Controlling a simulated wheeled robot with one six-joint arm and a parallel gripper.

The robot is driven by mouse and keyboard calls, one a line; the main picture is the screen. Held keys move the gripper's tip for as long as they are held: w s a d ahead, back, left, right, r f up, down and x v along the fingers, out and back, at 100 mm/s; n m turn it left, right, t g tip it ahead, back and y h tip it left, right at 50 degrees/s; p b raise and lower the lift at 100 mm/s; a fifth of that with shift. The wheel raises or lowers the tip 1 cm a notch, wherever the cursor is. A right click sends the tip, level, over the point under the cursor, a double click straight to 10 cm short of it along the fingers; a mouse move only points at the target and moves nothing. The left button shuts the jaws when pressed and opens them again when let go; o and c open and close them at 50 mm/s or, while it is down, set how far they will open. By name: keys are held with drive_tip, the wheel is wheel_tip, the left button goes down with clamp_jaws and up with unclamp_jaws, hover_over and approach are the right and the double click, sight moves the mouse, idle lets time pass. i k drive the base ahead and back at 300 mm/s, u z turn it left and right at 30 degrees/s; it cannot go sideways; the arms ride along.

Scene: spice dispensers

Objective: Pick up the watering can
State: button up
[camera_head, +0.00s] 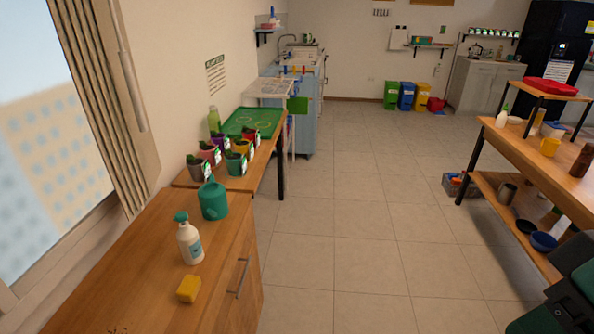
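The watering can (213,200) is teal-green and stands upright near the far end of the wooden cabinet top (135,255) on the left. Its rounded body and a raised part at its top show. Nothing is touching it. My gripper is not in view. A green and black piece at the lower right corner may be part of my own arm. It is far from the watering can.
Several potted plants (236,163) and a green tray (251,123) sit on the table behind. A wooden workbench (560,165) stands at right. The tiled floor (350,210) between is clear.

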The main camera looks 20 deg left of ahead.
sight(213, 199)
drive_tip(key=z, duration=0.25)
drive_tip(key=i, duration=2.05)
drive_tip(key=u, duration=0.45)
drive_tip(key=i, duration=1.1)
drive_tip(key=u, duration=1.55)
drive_tip(key=i, duration=0.75)
drive_tip(key=u, duration=0.55)
